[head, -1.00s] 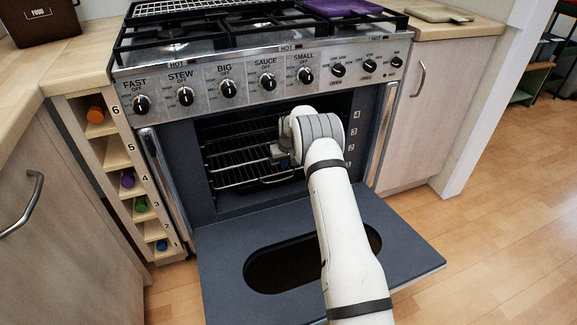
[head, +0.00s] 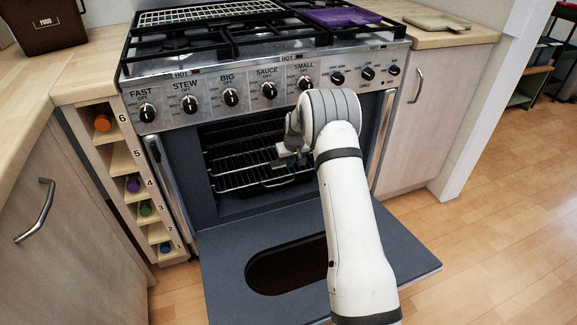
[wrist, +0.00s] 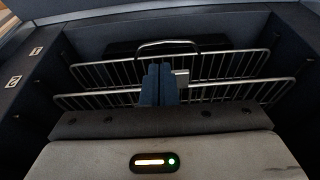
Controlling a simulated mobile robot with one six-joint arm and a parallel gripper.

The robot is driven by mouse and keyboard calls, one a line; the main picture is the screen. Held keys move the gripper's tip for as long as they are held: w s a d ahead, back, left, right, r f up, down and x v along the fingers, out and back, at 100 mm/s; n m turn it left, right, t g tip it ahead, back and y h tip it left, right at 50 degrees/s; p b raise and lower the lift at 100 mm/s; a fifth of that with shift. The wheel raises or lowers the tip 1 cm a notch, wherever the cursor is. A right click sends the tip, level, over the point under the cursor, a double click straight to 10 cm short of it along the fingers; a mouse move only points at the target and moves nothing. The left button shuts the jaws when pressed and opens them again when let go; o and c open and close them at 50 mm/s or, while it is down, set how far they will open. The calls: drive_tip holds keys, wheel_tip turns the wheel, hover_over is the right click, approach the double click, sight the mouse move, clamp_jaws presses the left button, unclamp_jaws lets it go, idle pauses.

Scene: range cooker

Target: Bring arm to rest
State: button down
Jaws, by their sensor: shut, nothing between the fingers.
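My gripper (wrist: 159,84) is shut and empty in the wrist view, its dark fingers together in front of the wire oven racks (wrist: 100,72). In the head view my white arm reaches up from the bottom toward the open oven. My gripper (head: 284,158) is small there and partly hidden behind the wrist, at the oven opening. The oven racks (head: 236,180) sit inside the cavity. The picture does not make clear whether the fingers touch a rack.
The oven door (head: 215,262) is folded down below my arm. A row of knobs (head: 231,97) runs above the opening. A purple board (head: 343,17) lies on the hob. A spice shelf (head: 120,160) stands at left. The floor (head: 480,190) at right is clear.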

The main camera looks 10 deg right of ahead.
drive_tip(key=s+a+f+p+v, duration=0.1)
drive_tip(key=s+p+v, duration=0.3)
drive_tip(key=v, duration=0.9)
drive_tip(key=s+a+f+p+v, duration=0.15)
drive_tip(key=p+v, duration=0.35)
drive_tip(key=v, duration=0.8)
drive_tip(key=s+a+p+v, duration=0.15)
drive_tip(key=p+v, duration=0.35)
drive_tip(key=v, duration=0.8)
drive_tip(key=s+r+p, duration=0.6)
drive_tip(key=s+r, duration=0.2)
drive_tip(key=s, duration=0.6)
drive_tip(key=s+r+m+p, duration=0.1)
drive_tip(key=s+r+p, duration=0.5)
drive_tip(key=s, duration=0.8)
wheel_tip(320, 180, up, 2)
drive_tip(key=shift+a+r+m+g, duration=0.1)
drive_tip(key=shift+a+m+g, duration=0.2)
drive_tip(key=shift+a+g, duration=0.15)
